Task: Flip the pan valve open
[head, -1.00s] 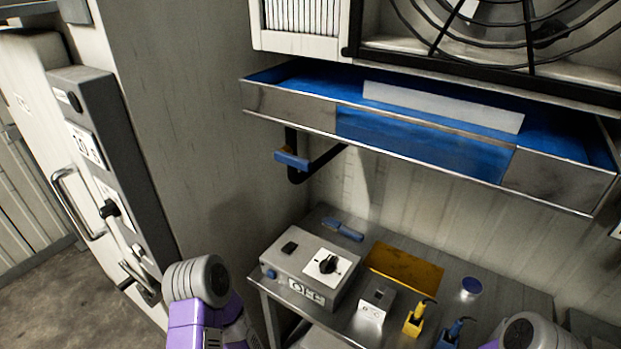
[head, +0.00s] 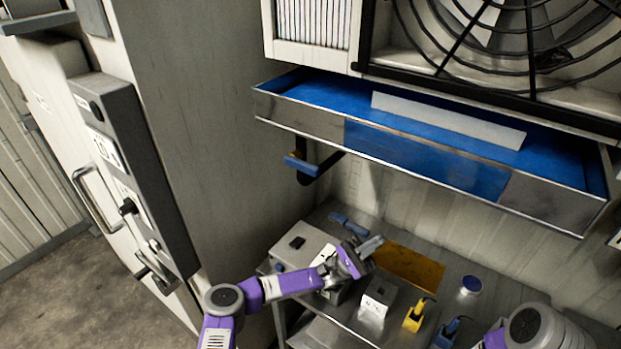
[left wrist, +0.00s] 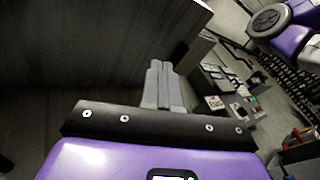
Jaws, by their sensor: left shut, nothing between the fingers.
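The pan (head: 300,125) is a long metal drip tray with a blue inside, mounted on the wall under a fan unit. The valve's blue lever (head: 301,166) sits on the dark pipe below the pan's left end. My left gripper (head: 372,243) is over the bench, below and to the right of the lever and clear of it. Its fingers are shut and empty; they also show closed together in the left wrist view (left wrist: 163,85). The lever cannot be made out in the left wrist view. My right arm shows only as a link at the bottom right; its gripper is out of view.
A metal bench (head: 490,315) stands below the pan. It holds a control box (head: 300,246) partly behind my left arm, a yellow tray (head: 410,265), a small grey box (head: 378,298), and yellow (head: 415,317) and blue holders. A tall cabinet (head: 215,120) stands left of the lever.

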